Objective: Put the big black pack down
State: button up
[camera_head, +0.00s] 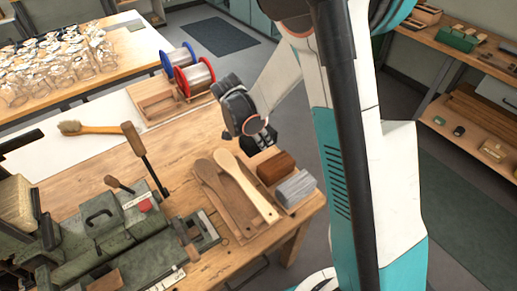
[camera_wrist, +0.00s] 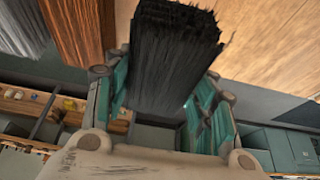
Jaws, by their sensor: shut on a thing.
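The big black pack (camera_wrist: 175,50) is a dense block of black bristles, upright between the teal fingers of my gripper (camera_wrist: 157,82) in the wrist view. My gripper is shut on it. In the head view my gripper (camera_head: 262,140) hangs over the back right part of the wooden workbench (camera_head: 185,150), with the dark pack small and partly hidden under it. I cannot tell whether the pack touches the surface below.
A brown bristle pack (camera_head: 277,167) and a grey one (camera_head: 295,188) lie close to my gripper at the bench's right edge. Two wooden brush bodies (camera_head: 247,185) lie beside them. Wire spools (camera_head: 193,76) stand behind. A green machine (camera_head: 110,225) fills the front left.

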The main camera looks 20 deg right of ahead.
jog(key=shift+f+b, duration=0.75)
jog(key=shift+f, duration=1.65)
jog(key=shift+f, duration=0.2)
jog(key=o, duration=1.3)
jog(key=shift+r, duration=0.1)
jog(key=shift+c, duration=0.2)
jog(key=shift+r, duration=0.1)
